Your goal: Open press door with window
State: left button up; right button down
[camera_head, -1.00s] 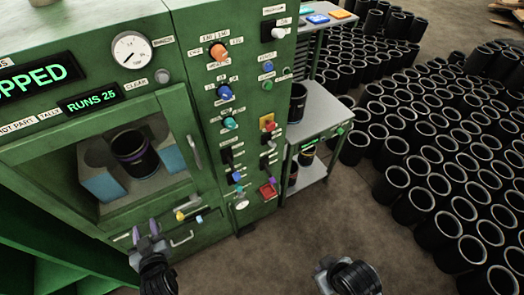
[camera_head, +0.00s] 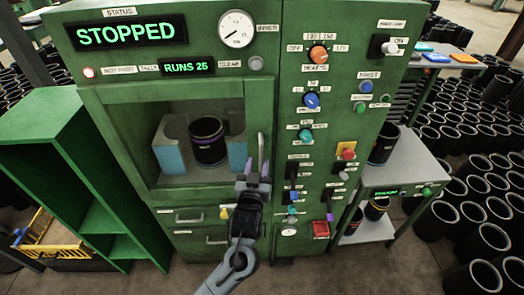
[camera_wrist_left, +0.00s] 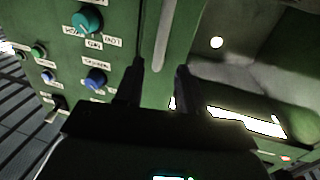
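The green press door (camera_head: 115,130) has a large window and appears closed. Through it I see a black sleeve (camera_head: 207,145) between two blue blocks. A pale upright handle (camera_head: 261,142) is on the door's right edge. My left gripper (camera_head: 253,170) is at the handle's lower end, fingers pointing up toward the press. In the left wrist view the two dark fingers (camera_wrist_left: 159,78) are apart, and the handle (camera_wrist_left: 162,45) appears between them. I cannot tell whether they touch it. My right gripper is out of view.
The press display (camera_head: 132,34) reads STOPPED. A panel of knobs (camera_head: 311,100) is right of the door. Drawers (camera_head: 200,228) lie below it. A grey side table (camera_head: 385,165) and many black sleeves (camera_head: 470,180) stand at the right.

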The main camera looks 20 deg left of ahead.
aim_at(261, 151)
pick_arm(q)
jog(key=x, duration=0.7)
jog(key=shift+w, duration=0.3)
grip_shut()
